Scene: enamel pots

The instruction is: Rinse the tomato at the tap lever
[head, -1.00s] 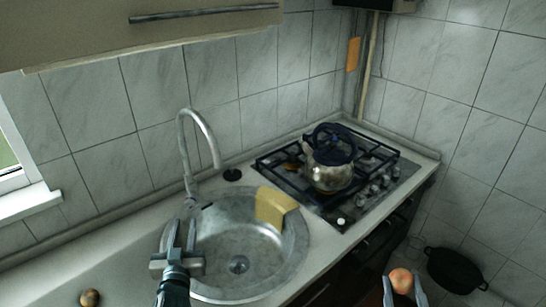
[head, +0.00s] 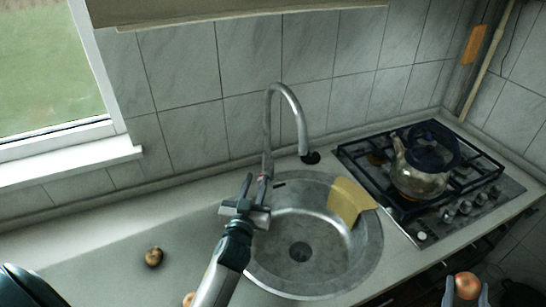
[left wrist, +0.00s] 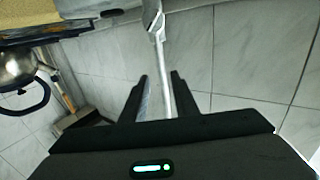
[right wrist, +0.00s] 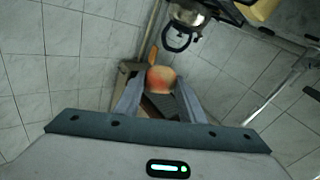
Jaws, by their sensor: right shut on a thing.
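The tomato (head: 467,285), red-orange and round, is held in my right gripper (head: 466,292) at the lower right of the head view. The right wrist view shows the tomato (right wrist: 161,79) between the two fingers. The tap (head: 268,125) is a tall curved metal spout behind the sink, and its small lever (head: 279,184) shows near the base. My left gripper (head: 254,188) is open and empty, with its fingers pointing up at the tap base. In the left wrist view the tap (left wrist: 167,75) appears between and beyond the fingers; contact cannot be told.
The round metal sink (head: 330,275) has a yellow cloth (head: 350,200) over its right rim. A kettle (head: 418,178) stands on the gas hob (head: 480,190) at right. A brownish round item (head: 153,257) lies on the counter (head: 100,240), with another partly hidden by my left arm.

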